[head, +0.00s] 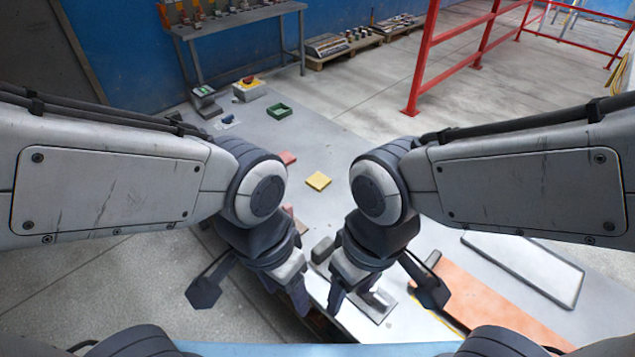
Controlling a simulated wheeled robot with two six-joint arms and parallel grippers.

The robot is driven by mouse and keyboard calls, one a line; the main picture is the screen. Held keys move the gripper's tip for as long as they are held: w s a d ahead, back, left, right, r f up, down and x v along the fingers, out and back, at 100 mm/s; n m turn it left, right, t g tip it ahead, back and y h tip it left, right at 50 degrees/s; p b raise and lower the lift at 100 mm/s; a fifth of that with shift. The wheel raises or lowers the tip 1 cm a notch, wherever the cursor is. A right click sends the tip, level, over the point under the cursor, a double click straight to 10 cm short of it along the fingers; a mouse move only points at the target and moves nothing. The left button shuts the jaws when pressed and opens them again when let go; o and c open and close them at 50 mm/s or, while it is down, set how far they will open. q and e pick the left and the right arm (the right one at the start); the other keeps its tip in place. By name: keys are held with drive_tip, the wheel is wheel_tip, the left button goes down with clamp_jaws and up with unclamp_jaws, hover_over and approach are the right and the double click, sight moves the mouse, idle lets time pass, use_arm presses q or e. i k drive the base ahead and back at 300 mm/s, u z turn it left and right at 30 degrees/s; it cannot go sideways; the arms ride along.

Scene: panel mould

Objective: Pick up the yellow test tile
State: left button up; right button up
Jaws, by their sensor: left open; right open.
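The yellow test tile (318,181) lies flat on the grey table, in the gap between my two arms. It is in plain view and nothing touches it. My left gripper (303,302) points down near the table's front edge, nearer to me than the tile and a little to its left. It is open, and its fingers are partly hidden by its own wrist. My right gripper (350,297) points down over the table front, nearer to me than the tile and a little to its right. It is open and appears empty.
A reddish block (288,158) lies left of the tile.

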sight(319, 181)
drive_tip(key=k, duration=0.4)
drive_tip(key=u, duration=1.8)
drive_tip(key=i, duration=1.4)
drive_tip(key=z, duration=0.25)
drive_tip(key=i, duration=0.75)
drive_tip(key=z, duration=1.35)
drive_tip(key=i, duration=0.65)
drive_tip(key=z, duration=0.65)
